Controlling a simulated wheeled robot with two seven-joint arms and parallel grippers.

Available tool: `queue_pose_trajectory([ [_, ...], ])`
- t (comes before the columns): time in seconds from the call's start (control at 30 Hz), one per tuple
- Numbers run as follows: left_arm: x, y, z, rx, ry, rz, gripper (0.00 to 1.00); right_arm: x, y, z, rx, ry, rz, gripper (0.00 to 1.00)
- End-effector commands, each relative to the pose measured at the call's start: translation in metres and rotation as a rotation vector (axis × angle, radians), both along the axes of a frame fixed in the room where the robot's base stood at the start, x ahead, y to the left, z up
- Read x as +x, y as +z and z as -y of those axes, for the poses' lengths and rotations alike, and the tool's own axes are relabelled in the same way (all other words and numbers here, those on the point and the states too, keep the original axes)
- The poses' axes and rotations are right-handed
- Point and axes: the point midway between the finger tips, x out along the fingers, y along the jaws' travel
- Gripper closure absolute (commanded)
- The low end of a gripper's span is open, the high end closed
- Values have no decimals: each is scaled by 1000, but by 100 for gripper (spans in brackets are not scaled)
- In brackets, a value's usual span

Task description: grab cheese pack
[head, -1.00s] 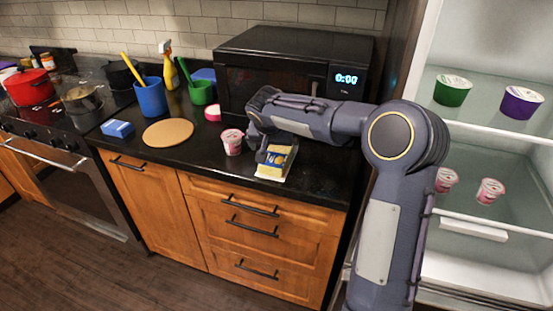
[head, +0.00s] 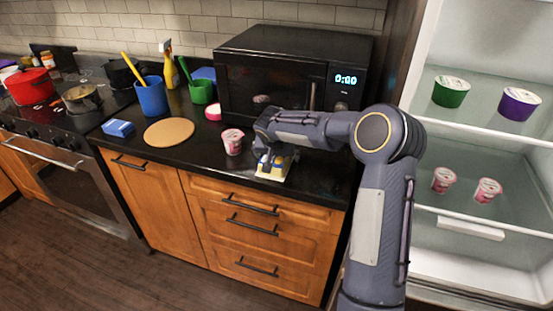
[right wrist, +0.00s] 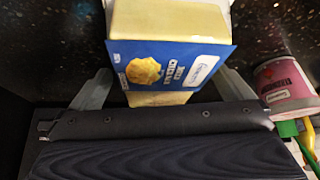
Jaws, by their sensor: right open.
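The cheese pack (head: 272,175), yellow with a blue label, lies on the dark counter in front of the microwave. My right gripper (head: 273,158) is over it and partly hides it in the head view. In the right wrist view the cheese pack (right wrist: 170,55) shows its blue label with a cheese picture. The fingers of my right gripper (right wrist: 165,88) are open, one on each side of the pack, with gaps visible beside it. My left gripper is out of view.
A pink yogurt cup (head: 232,141) stands just left of the pack; it also shows in the right wrist view (right wrist: 284,84). The black microwave (head: 290,80) is behind. A round board (head: 169,132) lies further left. An open fridge (head: 480,150) is on the right.

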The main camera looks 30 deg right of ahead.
Motion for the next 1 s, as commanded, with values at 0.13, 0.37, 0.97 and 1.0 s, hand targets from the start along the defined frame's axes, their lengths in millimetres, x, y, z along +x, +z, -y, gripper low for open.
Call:
queue_pose_trajectory([
  [0.13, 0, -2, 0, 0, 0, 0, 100, 0, -1, 0, 0, 0, 0, 0],
  [0.37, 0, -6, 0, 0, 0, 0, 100, 0, -3, 0, 0, -1, 0, 0],
  [0.97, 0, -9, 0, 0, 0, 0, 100, 0, -4, 0, 0, 0, 0, 39],
  [1.0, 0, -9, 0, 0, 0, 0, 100, 0, -4, 0, 0, 0, 0, 44],
])
